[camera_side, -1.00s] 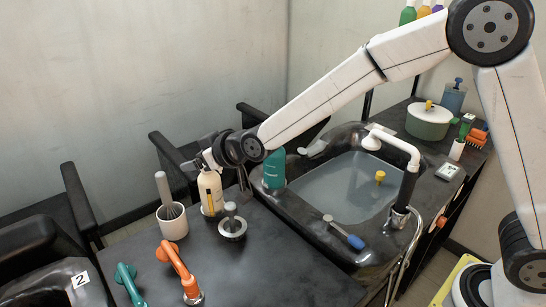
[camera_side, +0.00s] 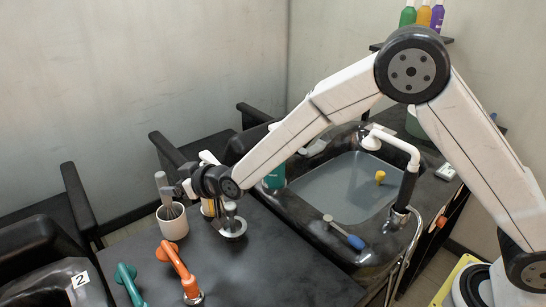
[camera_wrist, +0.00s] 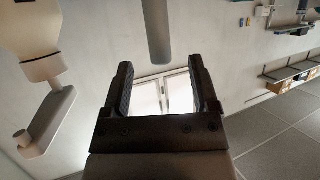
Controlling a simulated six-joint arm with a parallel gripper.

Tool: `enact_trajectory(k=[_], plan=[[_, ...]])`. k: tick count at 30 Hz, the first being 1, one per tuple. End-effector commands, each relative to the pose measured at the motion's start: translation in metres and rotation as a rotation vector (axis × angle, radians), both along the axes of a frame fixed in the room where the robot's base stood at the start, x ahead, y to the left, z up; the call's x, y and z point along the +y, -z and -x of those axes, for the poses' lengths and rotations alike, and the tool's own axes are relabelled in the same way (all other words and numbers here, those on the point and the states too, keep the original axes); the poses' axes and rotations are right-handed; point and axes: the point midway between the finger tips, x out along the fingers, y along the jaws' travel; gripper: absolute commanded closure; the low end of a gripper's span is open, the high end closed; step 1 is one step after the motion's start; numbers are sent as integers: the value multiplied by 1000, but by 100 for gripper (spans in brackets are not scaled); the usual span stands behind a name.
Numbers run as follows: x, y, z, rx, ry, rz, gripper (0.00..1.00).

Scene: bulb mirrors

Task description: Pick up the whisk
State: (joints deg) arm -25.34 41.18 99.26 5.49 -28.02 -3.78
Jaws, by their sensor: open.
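The whisk stands upright, leaning a little, in a white cup (camera_side: 172,225), its grey handle (camera_side: 161,183) up and its wires (camera_side: 171,211) partly inside the cup. My gripper (camera_side: 176,190) is level with the handle, just to its right in the side view. In the wrist view the grey whisk handle (camera_wrist: 158,32) hangs in from the top, lined up with the gap between the open fingers (camera_wrist: 160,82) but beyond their tips. Nothing is between the fingers.
A cream pump bottle (camera_side: 207,208) stands close behind my gripper, partly hidden. A metal bowl-like piece (camera_side: 233,228) is to the right. A sink (camera_side: 345,190) lies right.

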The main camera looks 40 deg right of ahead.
Motion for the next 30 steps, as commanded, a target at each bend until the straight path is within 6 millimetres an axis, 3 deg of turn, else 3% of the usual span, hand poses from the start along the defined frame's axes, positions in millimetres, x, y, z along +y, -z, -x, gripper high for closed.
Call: enact_trajectory(k=[17, 30], plan=[[5, 6, -14, 0, 0, 0, 24], [17, 19, -45, -1, 0, 0, 24]])
